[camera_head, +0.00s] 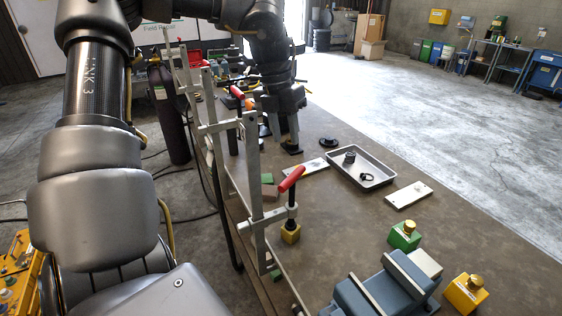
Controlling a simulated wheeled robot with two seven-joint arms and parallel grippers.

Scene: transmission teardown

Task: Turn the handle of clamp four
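Several bar clamps stand along the left edge of the workbench (395,234). The nearest clamp (256,202) has a red handle (291,179), tilted up to the right, above a dark spindle and a yellow block (290,233). Another red handle (237,92) shows farther back, and one more red handle (191,29) at the far end. No number shows on them, so I cannot tell which is clamp four. My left gripper (284,143) points down over the bench, behind the nearest clamp and apart from its handle. Its finger gap is unclear. My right gripper is out of view.
A grey tray (378,172) with dark parts lies in the middle, between two pale plates (408,195) (306,170). A blue-grey vise (385,289), a green block (405,236) and a yellow block (466,293) stand at the near right. Upright clamp bars line the left edge.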

